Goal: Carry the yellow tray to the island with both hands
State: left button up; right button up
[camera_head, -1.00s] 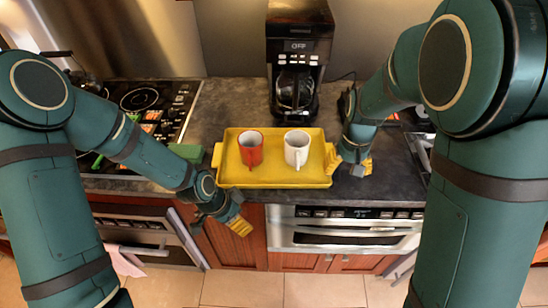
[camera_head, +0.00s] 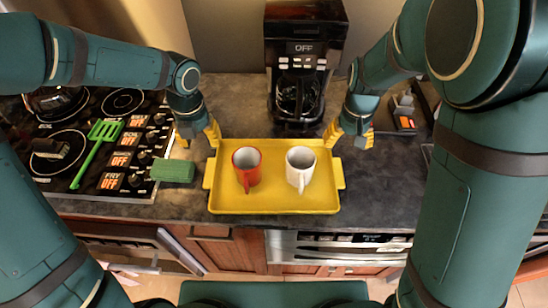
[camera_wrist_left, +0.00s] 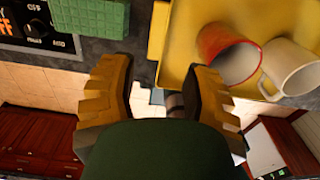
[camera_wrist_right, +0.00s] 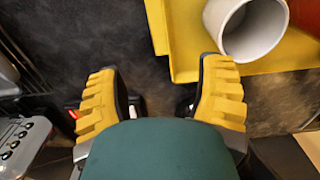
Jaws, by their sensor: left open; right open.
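The yellow tray (camera_head: 275,203) lies on the dark counter, with a red mug (camera_head: 247,170) and a white mug (camera_head: 300,168) standing in it. My left gripper (camera_head: 197,136) is open and empty by the tray's far left corner. In the left wrist view, the tray's left handle (camera_wrist_left: 158,28) shows just past the fingertips. My right gripper (camera_head: 350,134) is open and empty by the far right corner. In the right wrist view, the right handle (camera_wrist_right: 157,25) lies past the fingertips. I cannot tell whether either gripper touches the tray.
A black coffee maker (camera_head: 297,75) stands behind the tray. On the left are a stove (camera_head: 80,150), a green spatula (camera_head: 95,150) and a green block (camera_head: 173,170). A small dark device (camera_head: 404,120) sits to the right. The counter in front of the tray is a narrow strip.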

aim_at(210, 172)
pick_arm(q)
jog(key=f, duration=1.3)
jog(key=shift+s+f, duration=0.2)
jog(key=shift+s, duration=0.2)
pick_arm(e)
jog(key=f, duration=1.3)
jog(key=shift+s+f, duration=0.2)
jog(key=shift+s, duration=0.2)
pick_arm(q)
jog(key=shift+o, duration=0.2)
grip_shut()
pick_arm(e)
jog(key=c, duration=1)
grip_shut()
